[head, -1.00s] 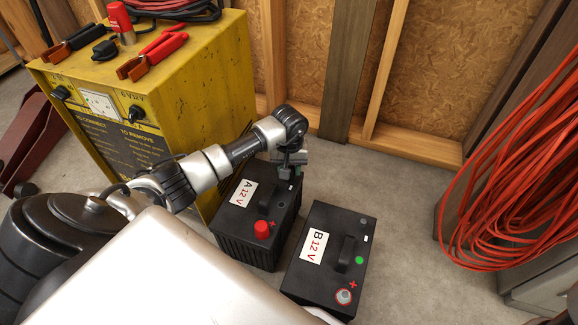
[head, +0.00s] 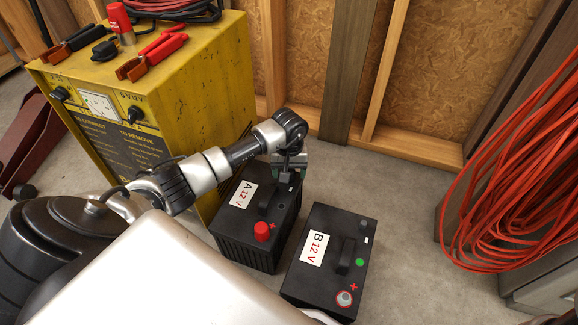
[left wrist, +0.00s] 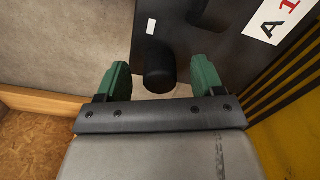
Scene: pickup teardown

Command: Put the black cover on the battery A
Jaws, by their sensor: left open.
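Battery A (head: 235,222) is a black box with a white "A 12 V" label, standing on the floor beside the yellow charger. Its top also shows in the left wrist view (left wrist: 215,45). A red cap (head: 261,231) covers its plus terminal. The black cover (left wrist: 160,72), a short cylinder, is at the battery's far corner near a small white mark. My left gripper (head: 290,160) is over that corner. Its green fingers are open on either side of the cover in the left wrist view (left wrist: 160,82), with gaps visible. Whether the cover is fully seated is hidden. My right gripper is not in view.
Battery B (head: 325,275) stands just right of battery A, with a narrow gap. The yellow charger (head: 190,85) is close on the left, with clamps and a red spray can (head: 121,22) on top. Red cable (head: 520,180) hangs at right. Floor (head: 420,220) is clear beyond battery B.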

